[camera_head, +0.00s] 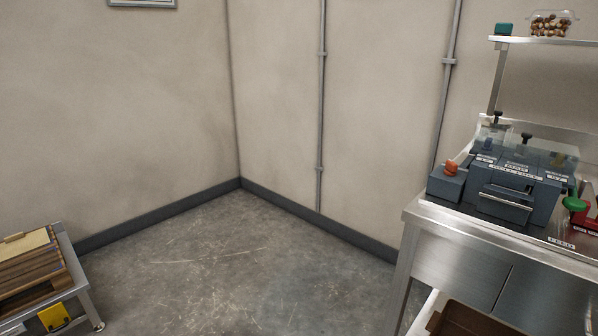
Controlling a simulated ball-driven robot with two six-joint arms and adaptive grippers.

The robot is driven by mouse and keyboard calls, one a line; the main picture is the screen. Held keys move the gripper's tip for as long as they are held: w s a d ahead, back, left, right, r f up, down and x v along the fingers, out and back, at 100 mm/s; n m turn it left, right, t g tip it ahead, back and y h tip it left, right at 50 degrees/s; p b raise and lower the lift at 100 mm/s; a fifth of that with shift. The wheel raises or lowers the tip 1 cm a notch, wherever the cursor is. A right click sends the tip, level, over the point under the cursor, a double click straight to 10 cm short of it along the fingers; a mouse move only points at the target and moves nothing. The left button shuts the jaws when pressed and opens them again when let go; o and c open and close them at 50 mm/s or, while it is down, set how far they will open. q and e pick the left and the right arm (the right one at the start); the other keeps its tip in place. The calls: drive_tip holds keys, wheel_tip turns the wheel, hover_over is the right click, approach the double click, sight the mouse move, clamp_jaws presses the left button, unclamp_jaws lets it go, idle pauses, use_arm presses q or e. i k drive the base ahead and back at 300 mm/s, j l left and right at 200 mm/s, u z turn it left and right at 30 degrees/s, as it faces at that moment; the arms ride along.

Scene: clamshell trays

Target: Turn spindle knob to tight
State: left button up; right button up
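A blue-grey machine (510,205) with white labels and a silver front bar stands on a steel bench at the right. An orange-red knob (451,168) sits on a small block at its left end. A black knob (526,138) stands up at its back, with another black knob (498,114) further behind. A green knob (574,204) is at its right, by a red part. I cannot tell which of these is the spindle knob, and the labels are too small to read. Neither of my grippers is in view.
A low stand (75,285) with stacked brown boards is at left. The floor between is clear.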

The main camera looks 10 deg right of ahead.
sight(451, 167)
drive_tip(key=z, duration=1.45)
